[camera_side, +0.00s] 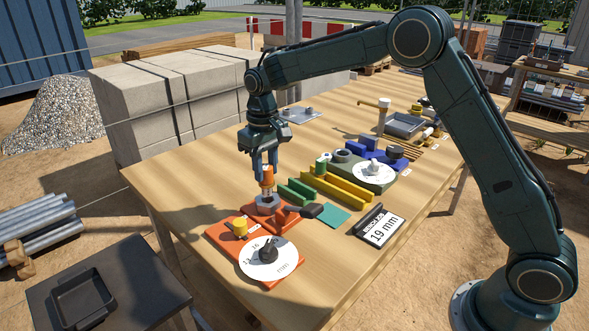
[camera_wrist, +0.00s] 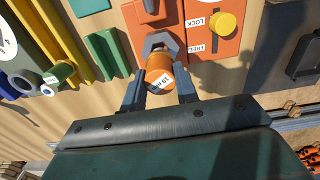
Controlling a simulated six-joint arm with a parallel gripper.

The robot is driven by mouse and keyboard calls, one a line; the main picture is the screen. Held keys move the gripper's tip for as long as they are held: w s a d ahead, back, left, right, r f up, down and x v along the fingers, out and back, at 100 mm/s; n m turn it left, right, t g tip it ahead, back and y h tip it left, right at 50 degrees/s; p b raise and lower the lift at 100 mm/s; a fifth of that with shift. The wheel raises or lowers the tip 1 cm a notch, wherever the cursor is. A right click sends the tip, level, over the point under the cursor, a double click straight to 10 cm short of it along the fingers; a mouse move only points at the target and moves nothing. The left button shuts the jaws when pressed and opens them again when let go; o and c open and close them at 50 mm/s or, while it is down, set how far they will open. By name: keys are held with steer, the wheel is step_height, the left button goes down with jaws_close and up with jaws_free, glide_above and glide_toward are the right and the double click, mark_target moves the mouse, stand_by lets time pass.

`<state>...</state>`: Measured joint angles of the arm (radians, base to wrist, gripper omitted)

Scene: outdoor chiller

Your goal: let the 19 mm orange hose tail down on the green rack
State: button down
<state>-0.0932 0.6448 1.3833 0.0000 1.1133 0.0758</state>
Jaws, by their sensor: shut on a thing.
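My gripper (camera_side: 266,170) points down and is shut on the orange hose tail (camera_side: 267,180). In the wrist view the tail (camera_wrist: 160,74) sits between both fingers with its "19 mm" label showing. It is upright, directly over a grey hex holder (camera_side: 267,204) on the orange station; I cannot tell whether its lower end is still in the holder or just clear. The green rack (camera_side: 296,192), low green bars with a gap, lies just right of the gripper and looks empty. In the wrist view the rack (camera_wrist: 103,55) is left of the tail.
The orange station has a yellow knob (camera_side: 240,228) near the LOCK mark, a white dial (camera_side: 268,258) and a black-handled lever (camera_side: 310,211). Yellow rails (camera_side: 345,187) and a green cylinder (camera_side: 321,165) stand beyond the rack. A "19 mm" sign (camera_side: 381,227) stands at the right table edge.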

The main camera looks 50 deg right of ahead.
steer(key=shift+r, duration=1)
steer(key=c, duration=1.8)
jaws_free()
jaws_close()
